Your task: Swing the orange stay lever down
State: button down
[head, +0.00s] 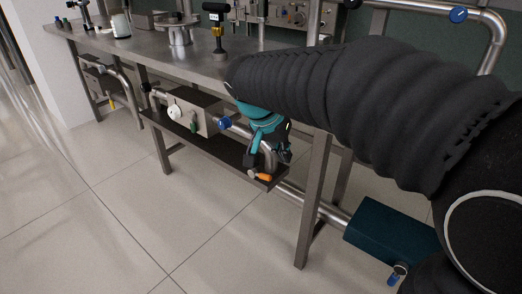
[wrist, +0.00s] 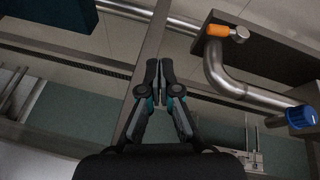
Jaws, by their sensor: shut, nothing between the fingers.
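The orange stay lever (head: 264,177) shows in the head view at the right end of the low shelf, just below my gripper (head: 262,162). In the wrist view the orange lever (wrist: 217,30) is at the upper right, beside a round metal end piece (wrist: 239,34). In that view my gripper (wrist: 160,70) is shut and empty, with its fingertips together. The lever is to the right of and above the fingertips there, apart from them. In the head view my arm and gripper partly hide the pipework around the lever, so the exact gap cannot be told.
A bent steel pipe (wrist: 222,75) and a blue knob (wrist: 300,117) lie right of my gripper in the wrist view. A table leg (head: 313,200) and a dark teal box (head: 385,232) are to its right in the head view. The tiled floor (head: 130,215) in front is clear.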

jog(key=w+a+m+h+p, duration=0.25)
jog(key=w+a, duration=0.45)
jog(key=a, duration=0.4)
send_over(260, 176)
jog(key=w, duration=0.1)
jog(key=shift+t, duration=0.4)
notch_tip(260, 176, down, 8)
jog(key=shift+a+r, duration=0.15)
jog(key=shift+r, duration=0.05)
jog(key=f, duration=0.3)
jog(key=shift+s, duration=0.35)
jog(key=shift+s+d+f, duration=0.15)
jog(key=shift+d+f, duration=0.05)
jog(key=shift+f, duration=0.35)
jog(key=shift+f+y, duration=0.1)
jog(key=shift+y, duration=0.15)
